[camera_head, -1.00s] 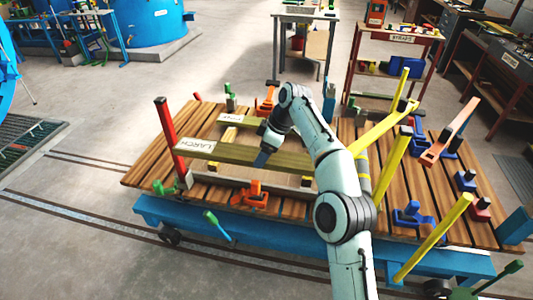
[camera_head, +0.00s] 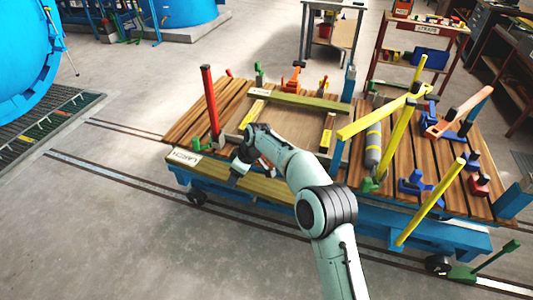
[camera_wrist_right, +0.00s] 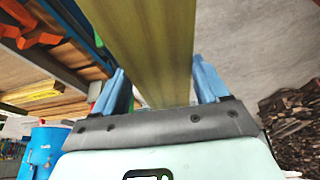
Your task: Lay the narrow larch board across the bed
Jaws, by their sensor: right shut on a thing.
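My right gripper (camera_head: 240,168) is shut on a long greenish-yellow board (camera_head: 275,190) with a white LARCH label at its left end. The board lies level along the near side of the slatted bed (camera_head: 190,125), on or just over the blue frame; I cannot tell if it touches. My forearm hides part of it. In the right wrist view the board (camera_wrist_right: 150,40) runs between the two blue fingers of the right gripper (camera_wrist_right: 162,82). A second labelled board (camera_head: 305,101) lies along the bed's far side; its label is too small to read. My left gripper is not in view.
A red post (camera_head: 210,103) stands at the bed's left end. Yellow posts (camera_head: 397,135), a grey cylinder (camera_head: 373,146) and blue and orange clamps (camera_head: 455,112) crowd the right half. Open floor lies in front of the cart.

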